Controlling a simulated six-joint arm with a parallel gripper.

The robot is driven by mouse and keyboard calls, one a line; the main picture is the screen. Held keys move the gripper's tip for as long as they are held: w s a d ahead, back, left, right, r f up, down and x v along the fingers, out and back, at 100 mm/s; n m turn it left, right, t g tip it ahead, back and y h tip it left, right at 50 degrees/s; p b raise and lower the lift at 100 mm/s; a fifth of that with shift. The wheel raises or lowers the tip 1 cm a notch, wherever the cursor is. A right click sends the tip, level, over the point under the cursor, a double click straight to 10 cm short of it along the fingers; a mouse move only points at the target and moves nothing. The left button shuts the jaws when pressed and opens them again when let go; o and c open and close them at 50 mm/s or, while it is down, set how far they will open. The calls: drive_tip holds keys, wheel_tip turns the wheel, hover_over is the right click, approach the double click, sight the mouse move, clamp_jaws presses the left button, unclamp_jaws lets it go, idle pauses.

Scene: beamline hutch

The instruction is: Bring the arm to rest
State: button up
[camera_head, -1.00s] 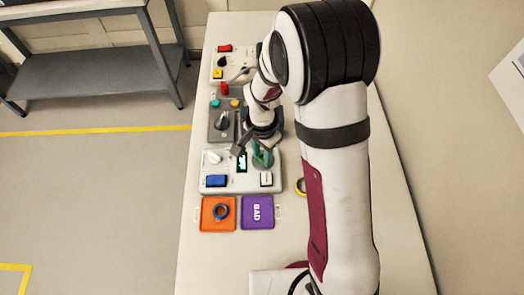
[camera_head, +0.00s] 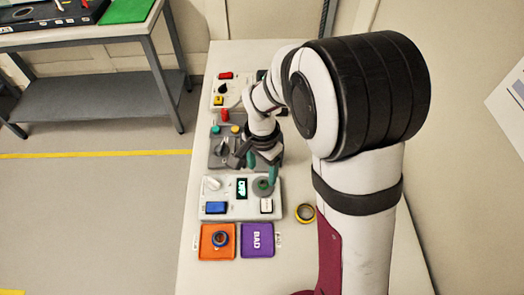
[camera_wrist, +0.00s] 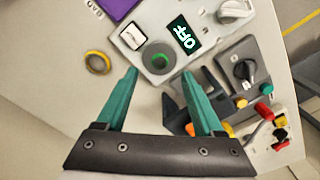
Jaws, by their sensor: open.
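My gripper (camera_head: 262,166) is open and empty, with green fingers. It hangs above the table near the far edge of the white panel (camera_head: 240,213). In the wrist view the two fingertips (camera_wrist: 160,74) are wide apart, with the round grey part with a green ring (camera_wrist: 158,58) beyond them. The panel's display (camera_head: 241,187) reads OFF. My arm reaches over the table's right side, bent at the elbow.
A grey panel (camera_head: 217,160) with a black knob lies beyond the white one, close to my gripper. An orange tray (camera_head: 207,252) holding a blue ring, a purple tray (camera_head: 257,250) and a yellow tape roll (camera_head: 305,213) lie nearer. The table's near right is clear.

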wheel_tip(320, 180, up, 10)
drive_tip(key=s+d+r+n+y, duration=0.1)
drive_tip(key=s+d, duration=0.1)
drive_tip(key=s, duration=0.8)
drive_tip(key=s+d+r+n, duration=0.1)
drive_tip(key=s+d+n, duration=0.1)
drive_tip(key=s, duration=0.9)
drive_tip(key=shift+s+d+y, duration=0.2)
drive_tip(key=shift+d+y, duration=0.2)
drive_tip(key=shift+d, duration=0.3)
